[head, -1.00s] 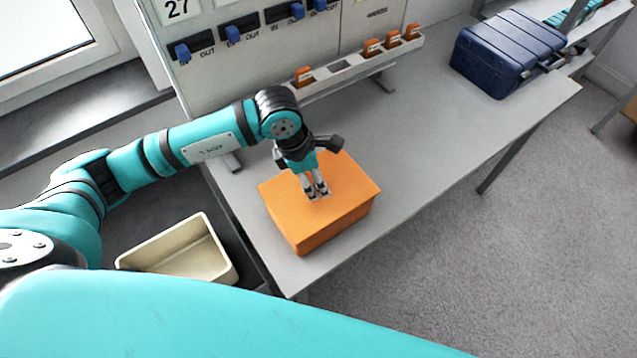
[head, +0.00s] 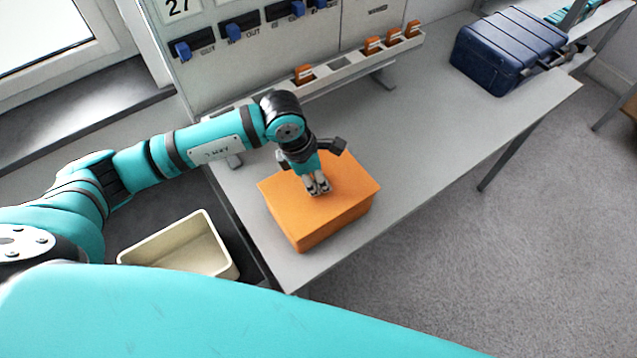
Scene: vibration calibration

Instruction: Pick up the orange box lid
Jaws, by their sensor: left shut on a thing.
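The orange box (head: 335,225) stands closed on the grey table, near its front left edge. Its flat orange lid (head: 345,193) lies on top. My left gripper (head: 319,190) points down at the middle of the lid and is shut on its handle, which the fingers mostly hide. I cannot tell whether the lid is lifted at all; no gap shows between lid and box. My right gripper is not in view.
A panel with blue switches (head: 233,32) stands behind the box, with a rack (head: 340,66) of orange pieces at its foot. A dark blue case (head: 507,52) is at the table's far right. A cream bin (head: 185,250) sits at lower left. The table (head: 440,130) right of the box is clear.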

